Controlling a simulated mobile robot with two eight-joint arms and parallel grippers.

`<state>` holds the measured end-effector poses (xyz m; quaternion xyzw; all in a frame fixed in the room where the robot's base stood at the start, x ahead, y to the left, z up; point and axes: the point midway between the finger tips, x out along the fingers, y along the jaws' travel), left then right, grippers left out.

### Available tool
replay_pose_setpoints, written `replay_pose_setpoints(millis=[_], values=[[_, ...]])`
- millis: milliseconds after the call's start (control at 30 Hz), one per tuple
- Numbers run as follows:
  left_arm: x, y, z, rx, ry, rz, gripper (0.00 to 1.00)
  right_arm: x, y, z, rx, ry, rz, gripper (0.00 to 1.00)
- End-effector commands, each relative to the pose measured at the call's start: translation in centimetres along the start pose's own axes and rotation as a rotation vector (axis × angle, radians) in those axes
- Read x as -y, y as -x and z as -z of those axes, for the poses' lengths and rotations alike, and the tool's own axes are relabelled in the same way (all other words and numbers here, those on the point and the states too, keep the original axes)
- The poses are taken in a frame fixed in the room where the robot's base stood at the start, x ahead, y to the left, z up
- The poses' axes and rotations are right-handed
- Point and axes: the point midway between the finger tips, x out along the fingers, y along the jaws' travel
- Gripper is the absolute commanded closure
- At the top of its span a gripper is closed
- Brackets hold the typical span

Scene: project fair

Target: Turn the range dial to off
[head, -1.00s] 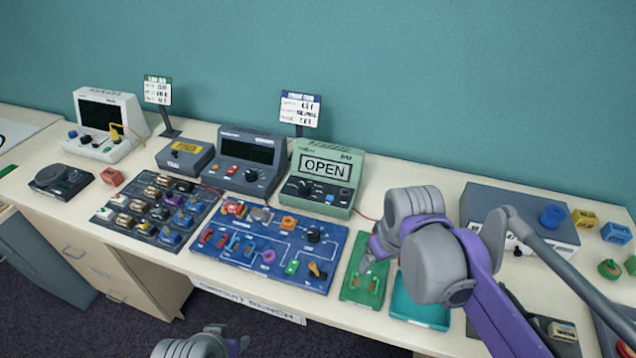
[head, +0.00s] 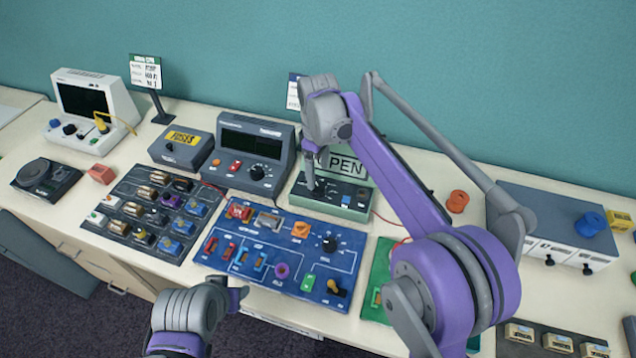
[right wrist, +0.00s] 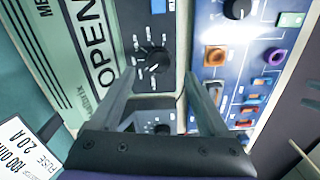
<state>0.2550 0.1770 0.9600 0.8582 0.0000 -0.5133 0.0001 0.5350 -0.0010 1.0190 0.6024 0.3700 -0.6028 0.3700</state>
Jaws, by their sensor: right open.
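The pale green meter (head: 352,210) stands at the back of the bench, its display partly covered by my right arm. In the right wrist view its display (right wrist: 92,40) reads OPEN. The black range dial (right wrist: 154,60) sits on the meter's dark panel, with a light pointer mark and small markings around it. My right gripper (right wrist: 159,76) is open, with its two fingers spread on either side of the dial and nothing clearly held. In the head view its fingers reach down to the meter's panel. My left gripper (head: 242,296) is low in front of the bench, its jaw state unclear.
A blue circuit board (head: 347,270) lies in front of the meter. A dark grey instrument (head: 268,150) with its own knob stands close at the left. A grey box (head: 560,215) and an orange spool (head: 457,201) are at the right.

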Motion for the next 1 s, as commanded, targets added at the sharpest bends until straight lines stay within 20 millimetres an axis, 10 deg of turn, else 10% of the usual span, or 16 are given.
replay_pose_setpoints(millis=[300, 700, 1000], values=[[0.0, -0.2, -0.2, 0.002, 0.000, 0.000, 0.50, 0.0, -4.7, 0.0, 0.000, -0.001, -0.001, 0.21], [0.0, -0.2, -0.2, 0.002, 0.000, 0.000, 0.50, 0.0, -5.4, 0.0, -0.001, -0.002, -0.001, 0.22], [0.0, -0.2, -0.2, 0.002, 0.000, 0.000, 0.50, 0.0, -5.3, 0.0, -0.001, -0.002, -0.001, 0.76]])
